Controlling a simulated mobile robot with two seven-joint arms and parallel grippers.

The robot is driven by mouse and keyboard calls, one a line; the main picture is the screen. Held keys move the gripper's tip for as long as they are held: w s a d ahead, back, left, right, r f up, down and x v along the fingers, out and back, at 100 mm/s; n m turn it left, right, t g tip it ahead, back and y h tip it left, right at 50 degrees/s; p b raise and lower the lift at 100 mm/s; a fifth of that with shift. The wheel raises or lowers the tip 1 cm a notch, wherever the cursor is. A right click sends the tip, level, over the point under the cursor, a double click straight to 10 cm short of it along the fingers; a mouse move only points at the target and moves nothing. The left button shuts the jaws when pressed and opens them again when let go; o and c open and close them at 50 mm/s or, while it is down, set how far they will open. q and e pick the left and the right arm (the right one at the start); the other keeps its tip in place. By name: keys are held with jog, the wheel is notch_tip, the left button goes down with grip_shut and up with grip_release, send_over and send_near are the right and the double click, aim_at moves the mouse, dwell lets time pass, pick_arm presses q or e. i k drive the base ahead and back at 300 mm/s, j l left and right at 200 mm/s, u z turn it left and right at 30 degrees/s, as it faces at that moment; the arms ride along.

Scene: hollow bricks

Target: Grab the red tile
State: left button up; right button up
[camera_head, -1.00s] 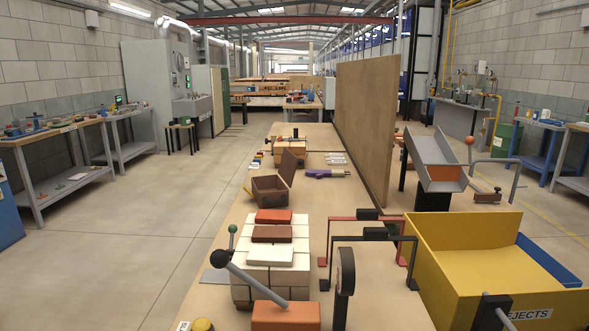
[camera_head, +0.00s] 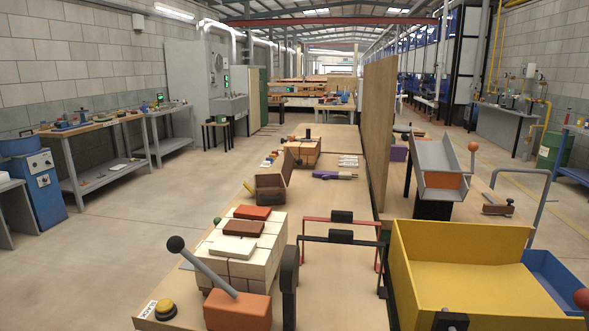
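The red tile (camera_head: 252,213) lies flat on top of a block of stacked cream bricks (camera_head: 262,268), at its far end. A brown tile (camera_head: 244,228) lies just in front of it, and a white tile (camera_head: 233,247) lies nearest to me. Neither of my grippers shows in the head view, so nothing is seen touching the red tile.
An orange box with a black-knobbed lever (camera_head: 237,309) stands before the bricks. A yellow button (camera_head: 166,309) is at the bench's left corner. Red and black frames (camera_head: 340,237) stand right of the bricks. A yellow bin (camera_head: 470,284) fills the lower right. A tall board (camera_head: 378,135) stands behind.

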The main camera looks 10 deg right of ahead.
aim_at(252, 212)
jog(key=k+l, duration=0.1)
jog(key=l, duration=0.2)
jog(key=l+u, duration=0.1)
jog(key=l, duration=0.2)
jog(key=k+l, duration=0.15)
jog(key=l, duration=0.6)
jog(key=k+l+u, duration=0.1)
jog(key=l, duration=0.35)
jog(key=i+l, duration=0.3)
